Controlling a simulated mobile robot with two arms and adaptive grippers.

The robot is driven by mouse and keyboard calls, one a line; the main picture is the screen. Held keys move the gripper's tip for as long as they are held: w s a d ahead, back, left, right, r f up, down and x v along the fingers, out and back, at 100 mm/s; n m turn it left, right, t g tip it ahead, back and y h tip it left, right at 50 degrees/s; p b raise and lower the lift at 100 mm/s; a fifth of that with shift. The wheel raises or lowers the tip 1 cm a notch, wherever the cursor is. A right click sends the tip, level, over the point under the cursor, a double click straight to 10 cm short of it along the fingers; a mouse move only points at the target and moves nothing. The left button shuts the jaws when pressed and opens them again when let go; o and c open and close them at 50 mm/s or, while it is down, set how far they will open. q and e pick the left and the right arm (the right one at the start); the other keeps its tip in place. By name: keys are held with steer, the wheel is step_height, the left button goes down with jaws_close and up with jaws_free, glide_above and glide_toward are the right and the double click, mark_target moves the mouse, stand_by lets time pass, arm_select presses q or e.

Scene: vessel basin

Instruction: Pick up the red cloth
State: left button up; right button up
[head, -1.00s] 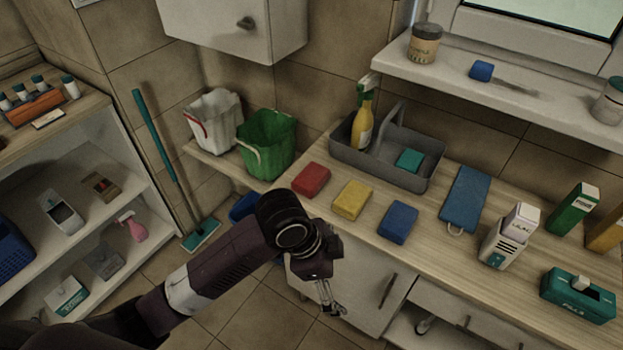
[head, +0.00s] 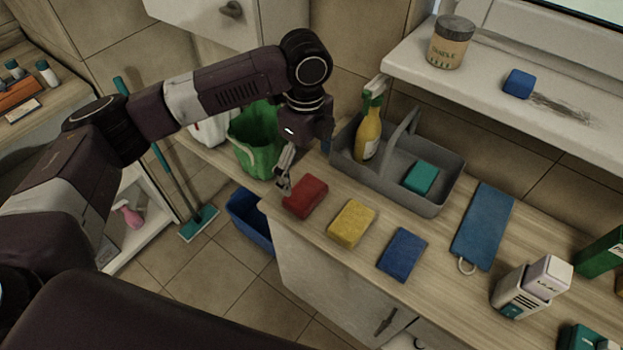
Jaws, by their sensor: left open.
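The red cloth (head: 306,197) is a small folded block on the wooden counter, at the left end of a row with a yellow cloth (head: 352,223) and a blue cloth (head: 402,254). My left gripper (head: 284,183) is open and points down just left of the red cloth, at its upper left side. I cannot tell whether the fingers touch it. My right gripper is not in view.
A green bucket (head: 254,142) is behind my left gripper. A blue towel (head: 483,225) lies to the right. A blue bin (head: 249,222) is on the floor.

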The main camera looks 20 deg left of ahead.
mark_target(306, 191)
arm_select(q)
steer(key=f, duration=0.1)
steer(key=s+f, duration=0.1)
steer(key=f+p, duration=0.1)
steer(key=shift+s+f, duration=0.2)
steer(key=shift+s, duration=0.2)
steer(key=f, duration=0.2)
steer(key=shift+w+f+p, duration=0.3)
steer(key=shift+f, duration=0.4)
steer(key=shift+s, duration=0.1)
steer(key=c, duration=1.1)
steer(key=shift+c, duration=0.2)
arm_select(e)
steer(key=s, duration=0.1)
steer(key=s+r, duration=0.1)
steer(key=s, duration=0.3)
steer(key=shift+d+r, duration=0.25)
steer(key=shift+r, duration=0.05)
arm_select(q)
steer(key=shift+r, duration=0.15)
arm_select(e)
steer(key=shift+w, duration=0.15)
